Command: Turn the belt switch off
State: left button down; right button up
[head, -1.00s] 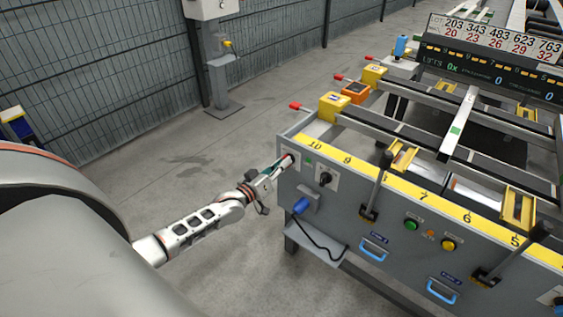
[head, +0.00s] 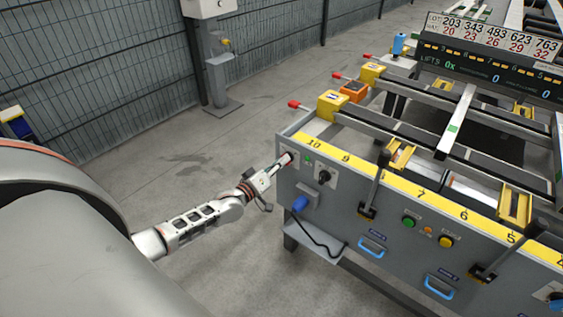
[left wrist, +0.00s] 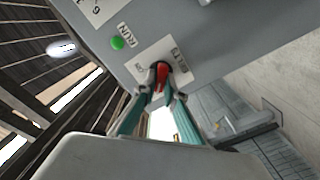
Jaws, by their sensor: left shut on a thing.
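The belt switch (left wrist: 162,72) is a red knob on a pale plate marked BELT, seen in the left wrist view. The plate is on the grey front panel (head: 345,215) of the runout table, at its left end below the number 10. My left gripper (left wrist: 161,88) has its teal fingers closed on the red knob, one on each side; it also shows in the head view (head: 282,164), where it hides most of the switch. The knob's exact setting is hard to read. My right gripper is not in view.
A green lamp (left wrist: 117,43) marked RUN is beside the switch plate. A black rotary knob (head: 324,177), a blue handheld thing (head: 300,204) with a cable and a black lever (head: 375,185) are further right on the panel.

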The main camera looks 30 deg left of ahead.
pick_arm(q)
jog(key=shift+f, duration=0.1)
jog(key=c, duration=2.1)
grip_release()
jog(key=s, duration=1.2)
jog(key=shift+a, duration=0.45)
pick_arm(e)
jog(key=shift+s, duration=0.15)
